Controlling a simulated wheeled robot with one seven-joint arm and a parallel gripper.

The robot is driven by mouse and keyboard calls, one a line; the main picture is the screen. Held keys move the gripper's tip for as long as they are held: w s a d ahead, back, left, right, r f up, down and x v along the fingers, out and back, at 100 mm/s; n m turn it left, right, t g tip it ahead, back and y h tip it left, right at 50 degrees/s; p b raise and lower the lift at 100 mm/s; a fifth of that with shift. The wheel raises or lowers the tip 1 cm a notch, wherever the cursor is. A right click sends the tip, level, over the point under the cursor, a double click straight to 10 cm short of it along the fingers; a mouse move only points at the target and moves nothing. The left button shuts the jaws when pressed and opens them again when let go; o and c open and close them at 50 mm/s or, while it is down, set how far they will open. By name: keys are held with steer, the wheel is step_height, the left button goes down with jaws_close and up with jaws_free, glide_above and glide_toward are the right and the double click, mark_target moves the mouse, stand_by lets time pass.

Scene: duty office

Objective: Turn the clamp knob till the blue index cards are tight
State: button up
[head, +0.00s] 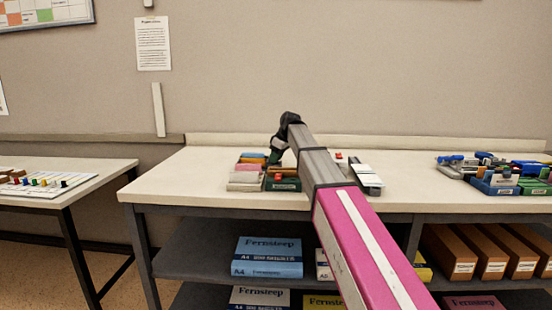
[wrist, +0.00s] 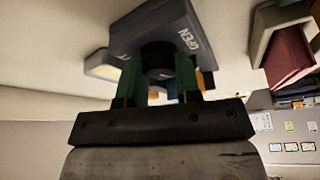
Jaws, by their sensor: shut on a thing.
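In the wrist view, my gripper (wrist: 160,70) has its two green fingers closed around a dark round knob (wrist: 158,55). The knob sits against a grey block (wrist: 150,28) marked "OPEN". The rest of the block's lettering is cut off or unclear. In the head view, my gripper (head: 273,156) is low over the small group of items on the white table, and my arm hides part of that group. I cannot make out the blue index cards for certain, nor whether they are loose or tight.
The white table (head: 170,187) holds pale stacks (head: 246,177) and a dark green box (head: 284,184) near my gripper. White cards (head: 367,174) lie right of my arm. Blue and green trays (head: 495,184) stand far right. Bare tabletop lies between. A wall backs the table.

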steer(key=shift+m, duration=0.5)
steer(key=o, duration=0.6)
steer(key=shift+r, duration=0.1)
steer(key=v, duration=1)
steer(key=shift+s+r, duration=0.3)
